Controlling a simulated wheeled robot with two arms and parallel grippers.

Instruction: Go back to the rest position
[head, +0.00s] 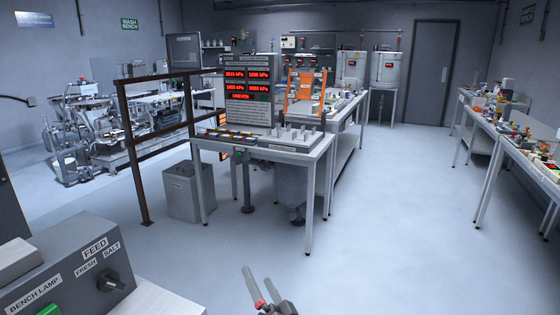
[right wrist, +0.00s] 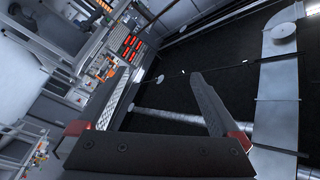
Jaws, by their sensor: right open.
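My right gripper (head: 262,288) shows at the bottom middle of the head view, in front of open floor, with nothing seen in it. In the right wrist view its two dark fingers (right wrist: 160,82) stand wide apart with an empty gap. My left gripper is not in view. A grey control box (head: 70,265) stands at the lower left of the head view. It has labels FEED, FRESH, SALT and BENCH LAMP, a black knob (head: 111,281) and a green button (head: 48,310). The gripper is apart from the box, to its right.
A bench (head: 290,143) with a red-lit display panel (head: 248,90) stands ahead. A brown rail frame (head: 131,140) and a grey bin (head: 190,193) are left of it. Side benches (head: 515,150) line the right. The floor (head: 400,220) between is clear.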

